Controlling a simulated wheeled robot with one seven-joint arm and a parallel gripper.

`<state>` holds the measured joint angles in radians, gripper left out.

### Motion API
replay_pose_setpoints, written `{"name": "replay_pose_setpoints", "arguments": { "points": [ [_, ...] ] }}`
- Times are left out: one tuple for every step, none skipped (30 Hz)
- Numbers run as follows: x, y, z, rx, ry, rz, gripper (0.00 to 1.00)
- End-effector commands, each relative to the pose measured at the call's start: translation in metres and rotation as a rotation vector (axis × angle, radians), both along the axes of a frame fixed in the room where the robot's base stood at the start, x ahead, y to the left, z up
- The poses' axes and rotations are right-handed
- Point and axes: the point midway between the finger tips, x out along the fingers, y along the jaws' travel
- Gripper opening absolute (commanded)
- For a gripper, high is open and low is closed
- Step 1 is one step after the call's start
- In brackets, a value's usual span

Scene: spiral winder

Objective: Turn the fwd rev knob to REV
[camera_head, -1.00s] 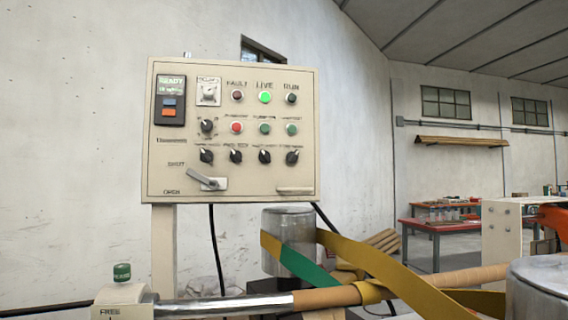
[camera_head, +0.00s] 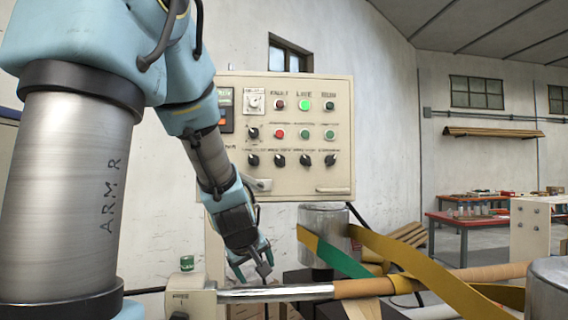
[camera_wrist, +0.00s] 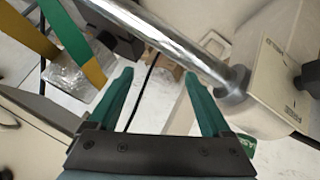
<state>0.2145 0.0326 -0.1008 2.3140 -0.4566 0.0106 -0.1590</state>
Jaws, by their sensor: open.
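The beige control panel (camera_head: 343,130) faces me in the head view. A row of black knobs runs along its lower half, with one more black knob (camera_head: 253,133) above the leftmost (camera_head: 253,160). The labels are too small to read, so I cannot tell which is the fwd rev knob or where it points. My gripper (camera_head: 252,272) hangs below the panel, pointing down, apart from the knobs. In the wrist view my gripper (camera_wrist: 158,78) has its green fingers spread, with nothing between them.
A metal roller (camera_head: 325,222) with yellow and green strap stands right of my gripper. A shiny horizontal shaft (camera_head: 290,293) runs near the gripper and crosses the wrist view (camera_wrist: 165,40).

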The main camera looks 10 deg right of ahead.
Motion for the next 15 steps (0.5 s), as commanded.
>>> {"name": "replay_pose_setpoints", "arguments": {
  "points": [
    [0.030,-0.032,0.040,-0.132,-0.126,0.078,0.82],
    [0.046,-0.047,0.067,-0.221,-0.194,0.138,0.82],
    [0.061,-0.064,0.102,-0.341,-0.276,0.218,0.82],
    [0.069,-0.075,0.128,-0.433,-0.329,0.280,0.82],
    [0.075,-0.084,0.152,-0.527,-0.375,0.343,0.82],
    [0.079,-0.093,0.183,-0.650,-0.428,0.428,0.82],
    [0.080,-0.098,0.203,-0.739,-0.459,0.491,0.82],
    [0.079,-0.101,0.221,-0.825,-0.482,0.557,0.82],
    [0.075,-0.105,0.241,-0.935,-0.504,0.644,0.82],
    [0.071,-0.107,0.254,-1.011,-0.511,0.708,0.82],
    [0.066,-0.108,0.264,-1.080,-0.515,0.773,0.82],
    [0.059,-0.109,0.274,-1.163,-0.513,0.852,0.82],
    [0.053,-0.110,0.279,-1.216,-0.508,0.911,0.82],
    [0.047,-0.110,0.283,-1.262,-0.500,0.964,0.82],
    [0.039,-0.111,0.287,-1.312,-0.488,1.027,0.82]
  ]
}}
